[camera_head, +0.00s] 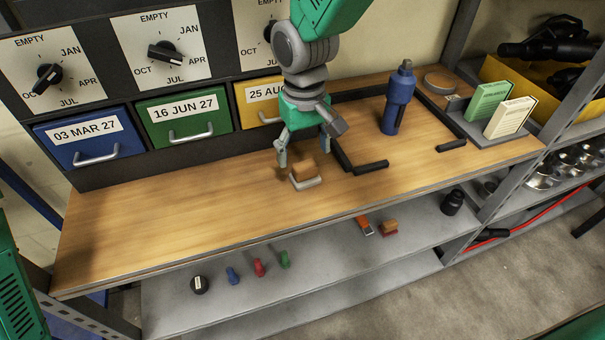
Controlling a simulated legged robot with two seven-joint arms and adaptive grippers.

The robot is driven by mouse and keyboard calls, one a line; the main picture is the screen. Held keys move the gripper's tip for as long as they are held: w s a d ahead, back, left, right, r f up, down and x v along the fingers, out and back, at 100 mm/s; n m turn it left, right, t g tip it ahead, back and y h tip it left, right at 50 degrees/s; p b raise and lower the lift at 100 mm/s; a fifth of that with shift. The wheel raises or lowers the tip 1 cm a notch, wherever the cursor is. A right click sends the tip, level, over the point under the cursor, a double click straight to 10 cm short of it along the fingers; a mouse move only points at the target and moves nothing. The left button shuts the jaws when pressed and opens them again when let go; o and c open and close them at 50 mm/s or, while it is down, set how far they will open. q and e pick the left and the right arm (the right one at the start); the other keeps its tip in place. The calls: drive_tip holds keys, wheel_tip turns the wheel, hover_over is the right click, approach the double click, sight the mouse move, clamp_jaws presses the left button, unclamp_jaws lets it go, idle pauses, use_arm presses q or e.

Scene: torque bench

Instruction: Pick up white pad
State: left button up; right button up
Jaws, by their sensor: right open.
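A small white pad (306,183) lies on the wooden bench top near the middle of the view. My left gripper is not in view.
A blue cylindrical tool (398,99) stands upright on the bench (170,210), right of the gripper. Black bars (371,167) lie near the pad. Green and cream boxes (509,117) stand at the right. Drawers line the back. The bench's left part is clear.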

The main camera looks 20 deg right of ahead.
sight(304, 165)
drive_tip(key=shift+d+f+b, duration=0.15)
drive_tip(key=shift+f+b, duration=0.1)
drive_tip(key=shift+f, duration=1.15)
drive_tip(key=shift+d+f+b, duration=0.1)
drive_tip(key=shift+f+b, duration=0.15)
drive_tip(key=shift+f, duration=1.1)
drive_tip(key=shift+a+r, duration=0.1)
drive_tip(key=shift+a, duration=0.05)
drive_tip(key=c, duration=1.3)
